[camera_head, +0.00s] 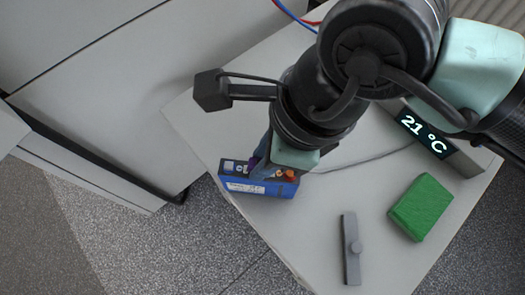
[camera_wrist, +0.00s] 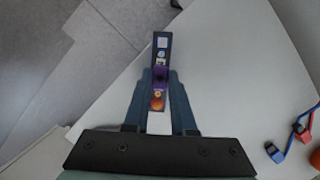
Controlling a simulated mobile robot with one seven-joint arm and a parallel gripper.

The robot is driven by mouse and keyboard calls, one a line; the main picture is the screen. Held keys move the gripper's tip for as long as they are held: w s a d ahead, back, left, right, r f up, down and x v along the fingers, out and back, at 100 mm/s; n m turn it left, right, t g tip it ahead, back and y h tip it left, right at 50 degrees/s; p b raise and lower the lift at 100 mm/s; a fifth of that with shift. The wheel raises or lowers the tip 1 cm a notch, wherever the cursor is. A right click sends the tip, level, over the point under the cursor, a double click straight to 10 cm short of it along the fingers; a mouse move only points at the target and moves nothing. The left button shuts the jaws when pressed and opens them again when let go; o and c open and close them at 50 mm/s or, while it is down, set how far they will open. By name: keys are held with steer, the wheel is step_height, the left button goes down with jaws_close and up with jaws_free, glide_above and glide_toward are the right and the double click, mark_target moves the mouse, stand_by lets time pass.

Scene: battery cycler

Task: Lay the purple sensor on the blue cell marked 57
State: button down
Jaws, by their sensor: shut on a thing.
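The blue cell (camera_head: 262,189) stands near the left edge of the light table, with a white label on its side too small to read. Its narrow dark top shows in the wrist view (camera_wrist: 162,42), with an orange-red spot at the near end. My gripper (camera_wrist: 160,78) is right over the cell, its fingers shut on the purple sensor (camera_wrist: 160,74). The sensor lies across the middle of the cell's top as seen from the wrist. I cannot tell whether it touches the cell. In the head view my gripper hides most of the sensor.
A display reading 21 °C (camera_head: 425,132) stands at the right, with a thin grey cable running towards my gripper. A green block (camera_head: 421,207) and a grey bar with a knob (camera_head: 351,250) lie on the table (camera_head: 305,225). Red (camera_wrist: 303,134) and blue (camera_wrist: 275,152) clips show in the wrist view.

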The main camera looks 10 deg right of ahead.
steer(key=shift+f+b, duration=0.45)
steer(key=shift+b, duration=0.15)
stand_by(0.4)
steer(key=c, duration=0.7)
jaws_free()
steer(key=shift+o, duration=0.2)
steer(key=shift+r, duration=0.1)
